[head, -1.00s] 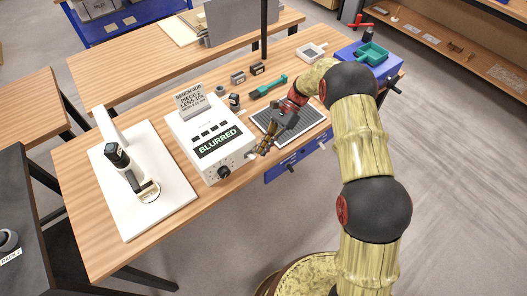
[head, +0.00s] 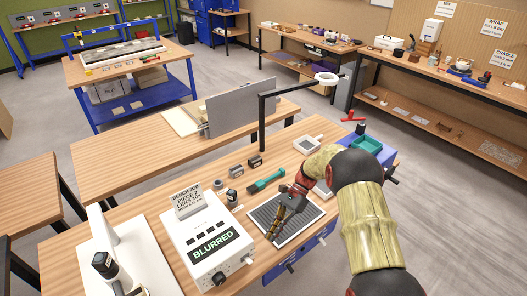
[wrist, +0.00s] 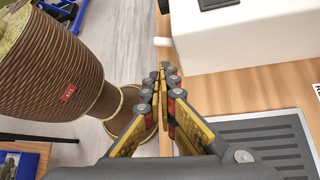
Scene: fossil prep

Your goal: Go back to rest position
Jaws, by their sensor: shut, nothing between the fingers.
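My gripper (head: 274,236) is over the front edge of the wooden bench, above the left part of a dark ridged mat in a light frame (head: 292,220). In the wrist view my gripper (wrist: 165,70) has its yellow and grey fingers together, with nothing between them. The ridged mat (wrist: 262,140) lies to the lower right there. My arm reaches in from the lower right of the head view and is bent at the elbow.
A white box reading "BLURRED" (head: 207,248) stands left of my gripper. A white microscope-like device (head: 108,265) is further left. A green-handled tool (head: 267,181), small dark blocks (head: 254,163) and a black lamp post (head: 262,125) stand behind. Open floor (head: 440,220) lies right.

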